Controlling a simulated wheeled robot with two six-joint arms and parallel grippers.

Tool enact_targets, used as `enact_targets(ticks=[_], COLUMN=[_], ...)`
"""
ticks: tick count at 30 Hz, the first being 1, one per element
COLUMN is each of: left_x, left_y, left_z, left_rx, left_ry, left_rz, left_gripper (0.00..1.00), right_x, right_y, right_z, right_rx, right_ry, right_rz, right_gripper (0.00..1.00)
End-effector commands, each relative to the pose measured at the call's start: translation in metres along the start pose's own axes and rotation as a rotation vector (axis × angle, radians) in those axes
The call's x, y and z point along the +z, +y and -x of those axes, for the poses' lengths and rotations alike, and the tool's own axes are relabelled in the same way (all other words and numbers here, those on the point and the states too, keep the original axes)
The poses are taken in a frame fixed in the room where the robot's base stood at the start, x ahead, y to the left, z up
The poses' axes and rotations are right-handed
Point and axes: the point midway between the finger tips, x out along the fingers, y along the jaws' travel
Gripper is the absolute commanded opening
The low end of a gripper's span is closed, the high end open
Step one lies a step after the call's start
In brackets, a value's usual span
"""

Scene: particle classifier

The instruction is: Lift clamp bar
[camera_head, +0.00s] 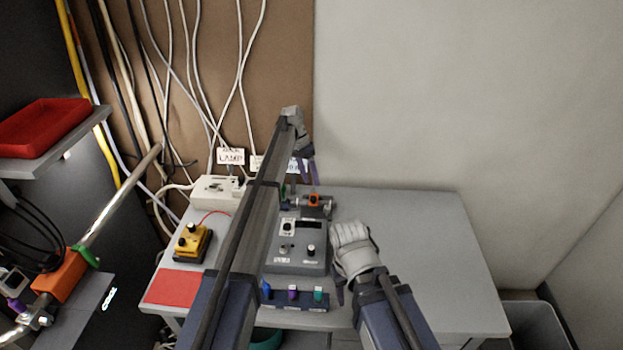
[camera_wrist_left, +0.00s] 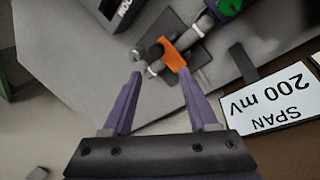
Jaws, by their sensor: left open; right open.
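The clamp bar appears as a small orange piece (camera_head: 314,200) across a dark clamp with a metal rod, behind the grey control box on the table. In the left wrist view the orange piece (camera_wrist_left: 174,57) lies just beyond the fingertips, with metal ends beside it. My left gripper (camera_head: 308,170) is open and points down above and behind the clamp. In its wrist view the purple fingers (camera_wrist_left: 160,75) are spread, with nothing between them. My right gripper (camera_head: 339,289) hangs at the right of the control box. Its fingers are mostly hidden by its wrist.
A grey control box (camera_head: 284,257) stands in front of the clamp. A yellow device (camera_head: 193,242) and a red mat (camera_head: 174,287) lie left. A "SPAN 200 mV" sign (camera_wrist_left: 268,104) stands beside the left gripper. The table's right side (camera_head: 430,250) is clear.

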Motion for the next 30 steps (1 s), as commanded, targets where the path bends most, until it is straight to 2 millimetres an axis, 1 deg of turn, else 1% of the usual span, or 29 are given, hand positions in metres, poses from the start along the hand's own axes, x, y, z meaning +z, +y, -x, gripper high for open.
enact_targets(ticks=[1,3,6,10,25,26,28,29,30], left_x=[-0.001,-0.001,0.000,0.000,0.001,0.003,0.011,0.018,0.030], left_y=[0.002,0.002,0.001,0.001,0.001,0.003,0.017,0.026,0.042], left_z=[0.015,0.025,0.038,0.048,0.048,0.047,0.042,0.038,0.032], left_rx=[0.000,0.000,0.000,0.000,0.000,-0.002,-0.011,-0.018,-0.032], left_ry=[0.000,0.000,0.000,0.000,-0.001,-0.002,-0.008,-0.012,-0.020], left_rz=[0.001,0.001,0.001,0.000,0.000,0.002,0.012,0.018,0.034], left_gripper=[0.59,0.59,0.59,0.59,0.59,0.59,0.59,0.59,0.59], right_x=[0.001,0.001,0.002,0.003,0.003,0.003,0.003,0.003,0.003], right_y=[0.001,0.002,0.003,0.004,0.004,0.004,0.004,0.004,0.004], right_z=[0.014,0.024,0.036,0.045,0.045,0.045,0.045,0.045,0.045], right_rx=[0.000,0.000,0.000,0.000,0.000,0.000,0.000,0.000,0.000], right_ry=[0.000,0.000,0.000,0.000,0.000,0.000,0.000,0.000,0.000], right_rz=[0.000,0.000,0.000,0.000,0.000,0.000,0.000,0.000,0.000], right_gripper=[0.50,0.50,0.50,0.50,0.50,0.50,0.50,0.50,0.50])
